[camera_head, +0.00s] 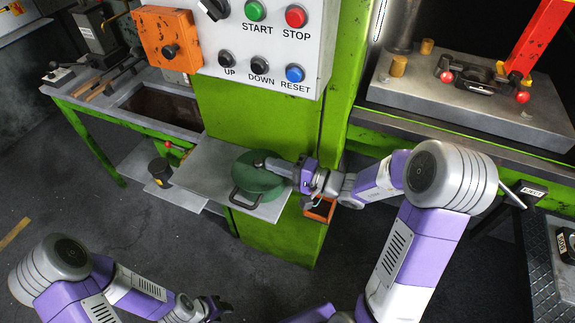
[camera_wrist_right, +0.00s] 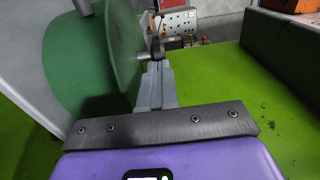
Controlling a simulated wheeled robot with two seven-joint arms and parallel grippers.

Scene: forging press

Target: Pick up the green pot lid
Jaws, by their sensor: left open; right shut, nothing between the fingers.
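The green pot lid (camera_head: 258,172) sits on a green pot (camera_head: 246,199) with dark side handles, on a grey shelf at the green press column. In the right wrist view, the lid (camera_wrist_right: 124,48) shows edge-on, left of the fingers. My right gripper (camera_head: 273,166) reaches in from the right over the lid. Its fingers (camera_wrist_right: 157,75) are shut and empty, close to the lid's knob (camera_wrist_right: 155,42); I cannot tell whether they touch it. My left gripper (camera_head: 219,307) is open, low in the head view and away from the pot.
The grey shelf (camera_head: 205,181) has bare room left of the pot. The control panel (camera_head: 262,40) with buttons hangs above it. A green-framed workbench (camera_head: 165,125) stands at the left, and a press bed (camera_head: 480,105) at the right. An orange container (camera_head: 320,209) sits beside the shelf.

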